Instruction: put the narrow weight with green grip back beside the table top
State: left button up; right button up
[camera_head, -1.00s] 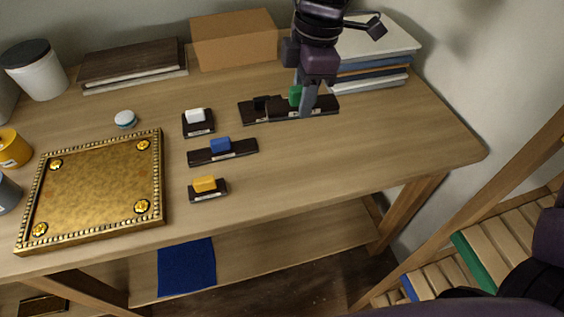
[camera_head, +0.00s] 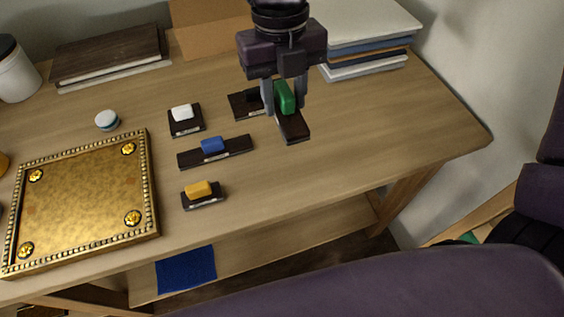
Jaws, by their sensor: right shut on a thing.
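The narrow dark weight with a green grip (camera_head: 285,97) is between the fingers of my right gripper (camera_head: 285,104), which is shut on the grip. The weight's long bar points toward the front of the table. I cannot tell how far its underside is above the wood. The gilt table top (camera_head: 85,200), a golden panel with a beaded rim and flower bosses at its corners, lies at the left on the wooden table. My left gripper is not in view.
Weights with a black grip (camera_head: 245,104), white grip (camera_head: 182,114), blue grip (camera_head: 212,146) and yellow grip (camera_head: 199,191) stand between panel and gripper. The table's right part is clear.

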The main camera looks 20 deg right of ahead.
jog(key=b, duration=0.1)
send_over(285, 176)
notch_tip(285, 176, down, 7)
jog(key=f, duration=0.2)
jog(key=f+b, duration=0.1)
jog(key=f, duration=0.4)
jog(key=shift+w+f, duration=0.2)
jog(key=shift+w, duration=0.15)
jog(key=shift+f, duration=0.65)
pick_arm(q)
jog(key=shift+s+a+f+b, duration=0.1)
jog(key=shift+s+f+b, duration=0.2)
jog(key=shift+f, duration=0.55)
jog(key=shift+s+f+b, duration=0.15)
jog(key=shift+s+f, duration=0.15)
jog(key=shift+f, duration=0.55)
pick_arm(e)
jog(key=shift+f, duration=1.65)
jog(key=shift+f, duration=0.15)
jog(key=o, duration=1.2)
jog(key=shift+c, duration=0.2)
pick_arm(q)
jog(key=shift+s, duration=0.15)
